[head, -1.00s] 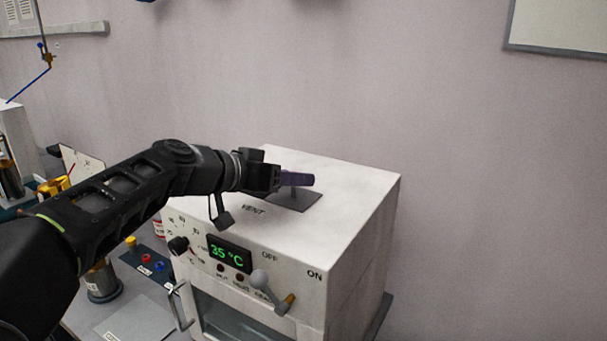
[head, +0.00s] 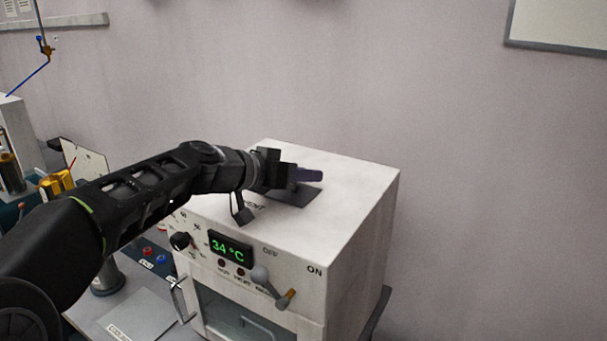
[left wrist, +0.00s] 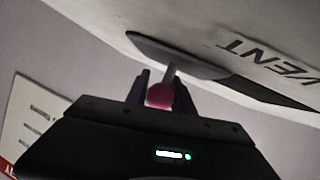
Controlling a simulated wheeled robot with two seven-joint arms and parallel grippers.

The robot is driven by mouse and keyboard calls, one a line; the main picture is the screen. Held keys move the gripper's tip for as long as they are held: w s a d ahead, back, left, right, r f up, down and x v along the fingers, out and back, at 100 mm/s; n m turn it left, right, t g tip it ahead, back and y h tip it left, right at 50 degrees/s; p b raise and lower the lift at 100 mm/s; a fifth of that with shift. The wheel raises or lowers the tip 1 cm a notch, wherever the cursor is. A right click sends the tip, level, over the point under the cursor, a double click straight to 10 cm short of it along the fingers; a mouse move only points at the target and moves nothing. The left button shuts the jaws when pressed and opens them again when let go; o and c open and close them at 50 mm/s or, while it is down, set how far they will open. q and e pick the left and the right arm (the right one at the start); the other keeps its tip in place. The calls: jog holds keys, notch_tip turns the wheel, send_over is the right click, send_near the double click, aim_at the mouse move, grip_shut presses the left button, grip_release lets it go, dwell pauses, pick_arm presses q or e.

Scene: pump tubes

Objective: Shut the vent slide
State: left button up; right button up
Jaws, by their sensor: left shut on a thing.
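The vent slide is a dark flat plate (head: 296,195) on top of the white oven box (head: 350,180), beside the word VENT. In the left wrist view the plate (left wrist: 285,96) lies along the box top, and a short grey stem with a pink-red knob (left wrist: 160,95) stands out from it. My left gripper (head: 306,175) reaches over the box top from the left. Its purple fingers (left wrist: 141,88) are shut on the knob, one on each side. The gripper hides part of the plate in the head view. My right gripper is out of view.
The box front has a green display (head: 230,249) reading 34 °C, a dial (head: 180,241) and a grey lever (head: 262,275) near OFF and ON. A bench with several small items lies at left. The box top right of the plate is clear.

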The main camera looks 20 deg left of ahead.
pick_arm(q)
grip_shut()
dwell(0.8)
